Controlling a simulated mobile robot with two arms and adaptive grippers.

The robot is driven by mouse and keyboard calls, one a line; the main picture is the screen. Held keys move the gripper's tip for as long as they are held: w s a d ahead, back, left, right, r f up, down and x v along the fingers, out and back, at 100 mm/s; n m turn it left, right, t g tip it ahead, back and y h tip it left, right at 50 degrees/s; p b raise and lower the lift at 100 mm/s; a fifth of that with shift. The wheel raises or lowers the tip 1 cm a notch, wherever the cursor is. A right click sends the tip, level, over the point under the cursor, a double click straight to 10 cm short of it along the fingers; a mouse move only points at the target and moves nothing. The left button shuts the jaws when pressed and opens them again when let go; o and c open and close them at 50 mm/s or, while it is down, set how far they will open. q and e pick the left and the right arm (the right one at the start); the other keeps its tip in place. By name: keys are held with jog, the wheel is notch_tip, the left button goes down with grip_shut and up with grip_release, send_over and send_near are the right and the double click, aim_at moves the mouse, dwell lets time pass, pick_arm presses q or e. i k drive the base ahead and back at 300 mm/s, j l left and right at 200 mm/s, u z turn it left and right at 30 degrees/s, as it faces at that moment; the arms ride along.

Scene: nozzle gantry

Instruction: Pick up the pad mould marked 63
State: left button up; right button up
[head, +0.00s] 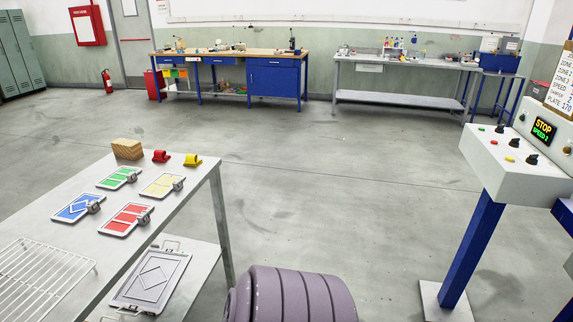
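A grey mould plate (153,278) with a raised diamond outline and handles at its ends lies on the lower shelf at the lower left. Several coloured plates with small dark clips lie on the table top above it: a green one (119,177), a yellow one (160,186), a blue one (76,208) and a red one (125,219). I cannot read a 63 on any of these plates. Neither of my grippers is in view.
The light table (190,210) also holds a wire rack (45,270), a wooden block (127,148), a red roll-like item (161,156) and a yellow one (192,160). A control box (515,160) on a blue post stands at right. The middle floor is clear; benches line the back wall.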

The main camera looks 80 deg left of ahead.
aim_at(159, 189)
jog(key=i+u, duration=0.2)
jog(key=u, duration=3.7)
